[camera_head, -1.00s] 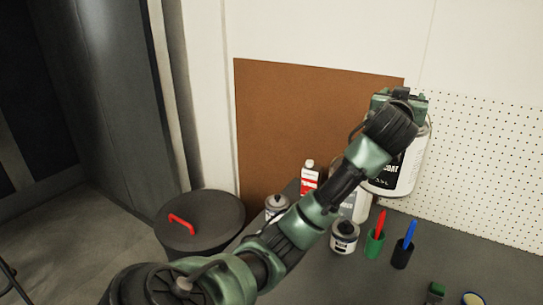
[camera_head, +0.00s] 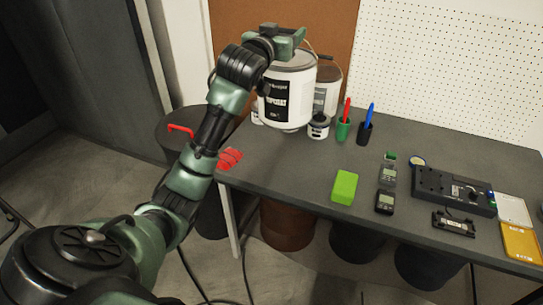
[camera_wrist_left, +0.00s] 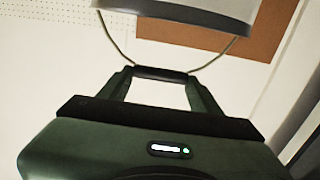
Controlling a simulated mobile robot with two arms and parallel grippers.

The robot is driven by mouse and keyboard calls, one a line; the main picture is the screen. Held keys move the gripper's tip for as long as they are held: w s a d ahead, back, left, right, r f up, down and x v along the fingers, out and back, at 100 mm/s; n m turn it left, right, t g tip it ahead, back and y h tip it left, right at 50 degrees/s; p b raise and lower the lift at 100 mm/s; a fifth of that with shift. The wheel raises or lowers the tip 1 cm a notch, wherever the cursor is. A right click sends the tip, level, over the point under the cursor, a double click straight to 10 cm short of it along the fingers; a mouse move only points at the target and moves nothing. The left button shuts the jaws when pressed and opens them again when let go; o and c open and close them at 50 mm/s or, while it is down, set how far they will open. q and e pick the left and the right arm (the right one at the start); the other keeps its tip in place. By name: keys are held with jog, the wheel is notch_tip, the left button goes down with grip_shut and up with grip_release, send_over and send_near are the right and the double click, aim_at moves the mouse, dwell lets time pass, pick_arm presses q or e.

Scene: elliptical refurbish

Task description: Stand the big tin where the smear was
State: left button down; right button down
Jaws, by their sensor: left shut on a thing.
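The big tin (camera_head: 287,98), white with a black label, hangs upright by its wire handle from my left gripper (camera_head: 290,38). It is over the back left part of the grey table; I cannot tell whether its base touches the top. My right gripper is out of view.
Another tin (camera_head: 327,92) stands close behind right, and a small jar (camera_head: 318,127) near its base. Red and blue pens stand in cups (camera_head: 343,130) (camera_head: 364,134). A red item (camera_head: 230,158) lies at the left edge, a green block (camera_head: 345,187) in front. Table centre is fairly clear.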

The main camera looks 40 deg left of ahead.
aim_at(282, 103)
pick_arm(q)
jog(key=shift+s+a+r, duration=0.1)
jog(key=shift+s+r, duration=0.25)
jog(key=shift+r, duration=0.2)
jog(key=shift+f, duration=0.3)
jog(key=shift+t, duration=0.3)
jog(key=shift+w+f+b, duration=0.2)
jog(key=shift+f+b, duration=0.1)
jog(key=shift+f, duration=9.35)
jog(key=shift+c, duration=1.6)
grip_release()
jog(key=shift+s+f, duration=0.1)
jog(key=shift+f, duration=0.55)
jog(key=shift+s+d+r, duration=0.15)
jog(key=shift+d+r, duration=0.05)
